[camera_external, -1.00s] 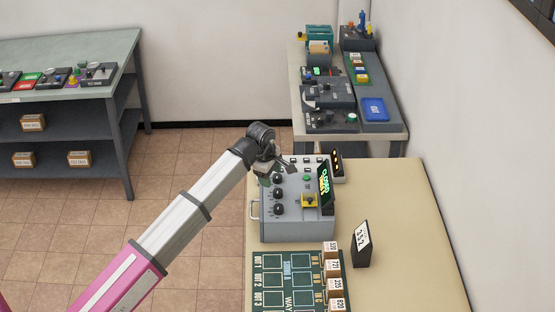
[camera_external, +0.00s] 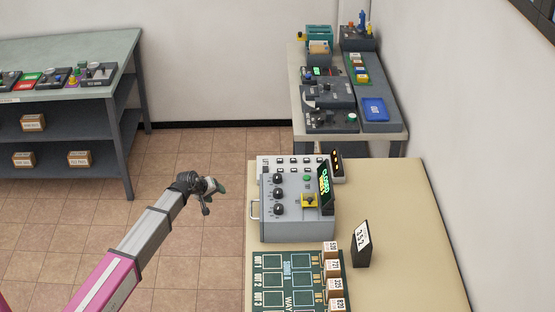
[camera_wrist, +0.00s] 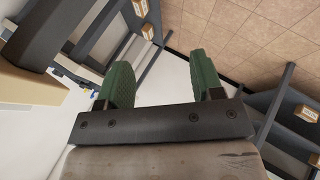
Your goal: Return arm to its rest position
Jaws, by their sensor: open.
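My gripper (camera_external: 213,192) is at the end of my arm, over the tiled floor to the left of the beige table (camera_external: 400,200). It is clear of the table and of the grey control box (camera_external: 297,222) on it. In the wrist view my gripper (camera_wrist: 165,82) shows two green fingers spread apart with nothing between them. The arm slants up from the lower left, and its base is out of view.
A dark shelf unit (camera_external: 135,90) with small boxes stands at the left. A back table (camera_external: 392,137) holds devices and a blue tray (camera_external: 374,109). A number sign (camera_external: 361,244) and a green board (camera_external: 262,284) are on the beige table. Floor (camera_external: 190,150) between is free.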

